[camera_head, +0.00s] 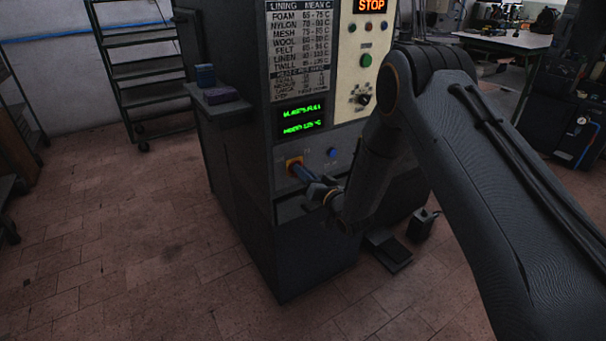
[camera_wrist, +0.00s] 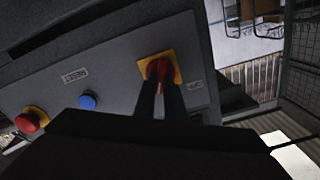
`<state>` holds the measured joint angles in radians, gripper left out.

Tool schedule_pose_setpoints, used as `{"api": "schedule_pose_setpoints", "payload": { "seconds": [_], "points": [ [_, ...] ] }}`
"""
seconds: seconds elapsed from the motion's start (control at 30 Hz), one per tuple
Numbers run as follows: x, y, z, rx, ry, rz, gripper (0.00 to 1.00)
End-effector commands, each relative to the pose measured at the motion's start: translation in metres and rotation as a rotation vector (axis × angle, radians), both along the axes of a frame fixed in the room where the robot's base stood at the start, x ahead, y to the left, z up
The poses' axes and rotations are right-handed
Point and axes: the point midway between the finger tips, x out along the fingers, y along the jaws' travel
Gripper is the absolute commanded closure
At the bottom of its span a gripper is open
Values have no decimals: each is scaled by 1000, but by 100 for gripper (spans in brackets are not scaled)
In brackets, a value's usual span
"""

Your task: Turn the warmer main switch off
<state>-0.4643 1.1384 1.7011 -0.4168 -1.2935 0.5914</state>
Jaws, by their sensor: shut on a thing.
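The main switch is a red rotary knob on a yellow square plate (camera_head: 290,160) low on the front of the dark machine cabinet. In the wrist view the red knob (camera_wrist: 159,69) sits between my fingertips at upper middle. My gripper (camera_head: 299,170) reaches the panel from the right. In the wrist view my gripper (camera_wrist: 161,83) is shut on the red knob, one finger on each side. The fingers hide part of the knob, so its exact angle is hard to tell.
A blue button (camera_wrist: 88,101) and a red mushroom button (camera_wrist: 31,120) on yellow share the panel. A green-lit display (camera_head: 301,121) and an orange STOP sign (camera_head: 371,5) are above. A pedal (camera_head: 388,250) lies on the floor. Floor at left is clear.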

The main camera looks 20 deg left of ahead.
Motion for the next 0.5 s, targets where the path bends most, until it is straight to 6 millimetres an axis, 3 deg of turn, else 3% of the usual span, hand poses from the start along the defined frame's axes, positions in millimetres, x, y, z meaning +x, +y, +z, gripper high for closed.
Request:
{"api": "schedule_pose_setpoints", "payload": {
  "seconds": [0.5],
  "points": [
    [-2, 1, -1, -243, -282, 1, 100]
  ]
}}
